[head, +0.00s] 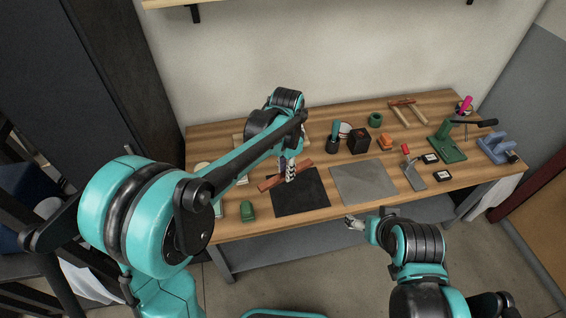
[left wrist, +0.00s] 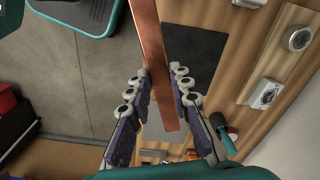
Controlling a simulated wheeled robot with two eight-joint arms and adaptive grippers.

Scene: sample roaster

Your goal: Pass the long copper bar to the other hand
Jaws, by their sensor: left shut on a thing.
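The long copper bar (head: 270,182) is in my left gripper (head: 290,172), above the back left part of the black mat (head: 301,201). In the left wrist view the bar (left wrist: 152,45) runs between the two fingers of my left gripper (left wrist: 160,90), which are shut on it near one end. The bar's other end reaches out past the top of that view. My right gripper (head: 355,222) is in front of the table's front edge, apart from the bar. It is small in the head view, and I cannot tell whether it is open or shut.
A grey mat (head: 364,183) lies right of the black one. Behind it stand a dark block (head: 359,141) and a cup with tools (head: 333,145). A green press (head: 446,146) is at the right. A green object (head: 248,212) lies near the front left edge.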

